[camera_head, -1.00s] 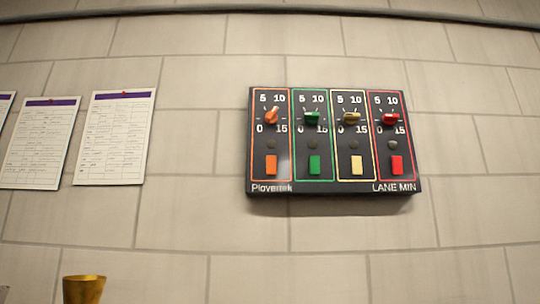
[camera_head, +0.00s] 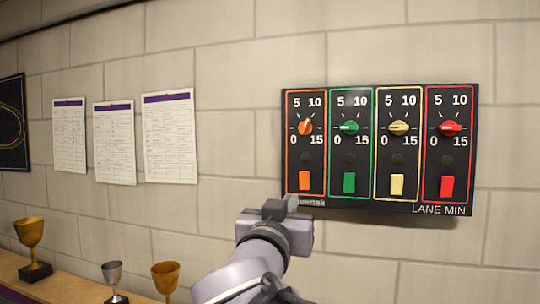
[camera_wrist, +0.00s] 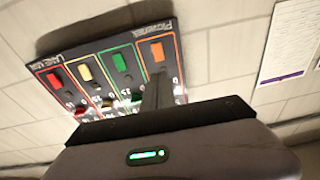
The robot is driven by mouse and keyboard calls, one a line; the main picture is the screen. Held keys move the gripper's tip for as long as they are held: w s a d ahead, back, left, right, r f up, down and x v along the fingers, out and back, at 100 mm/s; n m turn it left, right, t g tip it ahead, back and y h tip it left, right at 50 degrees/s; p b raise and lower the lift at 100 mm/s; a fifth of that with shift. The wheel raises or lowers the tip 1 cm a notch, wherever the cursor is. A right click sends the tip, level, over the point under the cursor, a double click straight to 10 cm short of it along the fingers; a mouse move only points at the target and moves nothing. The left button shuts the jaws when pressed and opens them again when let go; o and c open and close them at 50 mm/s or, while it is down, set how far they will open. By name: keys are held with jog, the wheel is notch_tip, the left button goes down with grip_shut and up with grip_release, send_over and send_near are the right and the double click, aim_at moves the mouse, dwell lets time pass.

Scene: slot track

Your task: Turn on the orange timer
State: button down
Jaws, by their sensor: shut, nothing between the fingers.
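The black timer panel (camera_head: 380,203) hangs on the block wall, with orange, green, cream and red columns. The orange timer is the leftmost column, with an orange knob (camera_head: 305,127), a dark lamp (camera_head: 306,157) and an orange switch (camera_head: 305,180). My gripper (camera_head: 291,204) is shut and empty, just below the orange switch at the panel's lower left corner. It overlaps part of the panel lettering; contact cannot be told. In the wrist view the panel appears upside down, with the orange switch (camera_wrist: 157,50) beyond my shut fingers (camera_wrist: 155,93). The orange knob is not clear there.
Several paper sheets (camera_head: 169,140) hang on the wall to the left. A shelf (camera_head: 70,284) at lower left holds gold cups (camera_head: 29,233) and a silver cup (camera_head: 112,274). The wall right of and below the panel is bare.

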aim_at(304, 175)
jog(key=shift+a+h, duration=0.1)
jog(key=shift+h, duration=0.2)
jog(key=p+x, duration=0.3)
jog(key=x, duration=1.1)
jog(key=shift+w, duration=0.1)
jog(key=shift+r+p, duration=0.1)
jog(key=shift+p, duration=0.25)
